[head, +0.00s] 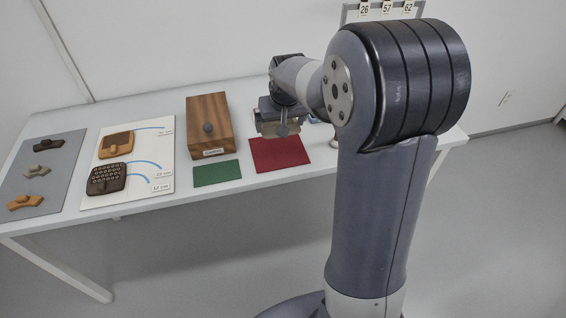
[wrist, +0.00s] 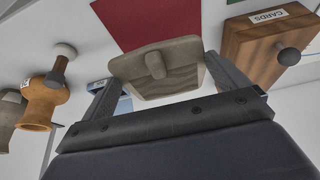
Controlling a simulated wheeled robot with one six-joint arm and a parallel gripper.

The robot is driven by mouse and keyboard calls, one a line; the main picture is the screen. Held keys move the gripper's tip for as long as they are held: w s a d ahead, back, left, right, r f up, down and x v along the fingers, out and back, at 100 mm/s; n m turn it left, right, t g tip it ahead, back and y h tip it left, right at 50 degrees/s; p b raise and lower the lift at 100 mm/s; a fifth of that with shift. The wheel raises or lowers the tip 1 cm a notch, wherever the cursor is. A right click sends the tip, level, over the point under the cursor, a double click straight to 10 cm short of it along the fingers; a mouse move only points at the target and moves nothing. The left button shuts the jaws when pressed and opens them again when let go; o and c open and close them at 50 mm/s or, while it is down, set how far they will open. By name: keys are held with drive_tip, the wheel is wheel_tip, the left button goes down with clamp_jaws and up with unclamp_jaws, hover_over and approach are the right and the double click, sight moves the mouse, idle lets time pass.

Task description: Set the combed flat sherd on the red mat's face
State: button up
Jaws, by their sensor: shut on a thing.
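The combed flat sherd (wrist: 175,82) is tan-grey, with wavy bands on its face and a knob-like grip. My gripper (wrist: 165,90) is shut on it, one finger at each side in the wrist view. In the head view my gripper (head: 283,128) holds the sherd (head: 263,127) above the back part of the red mat (head: 280,157). The red mat also shows behind the sherd in the wrist view (wrist: 145,22). A gap between sherd and mat seems to show, but its height is hard to tell.
A wooden box labelled CARDS (head: 208,122) and a green mat (head: 217,173) lie left of the red mat. A white board (head: 145,190) bears two sherds; a grey mat (head: 55,165) bears several pieces. Jars (wrist: 45,98) stand opposite the box.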

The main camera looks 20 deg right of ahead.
sight(280, 154)
wheel_tip(280, 154, down, 10)
drive_tip(key=shift+r+b, duration=0.1)
drive_tip(key=shift+b, duration=0.45)
drive_tip(key=shift+f, duration=0.25)
drive_tip(key=o, duration=0.7)
drive_tip(key=shift+r, duration=0.1)
drive_tip(key=shift+c, duration=0.2)
drive_tip(key=shift+s+r, duration=0.1)
drive_tip(key=shift+r, duration=0.25)
drive_tip(key=p+v, duration=0.1)
drive_tip(key=v, duration=1)
drive_tip(key=shift+s+r, duration=0.15)
drive_tip(key=shift+r, duration=0.15)
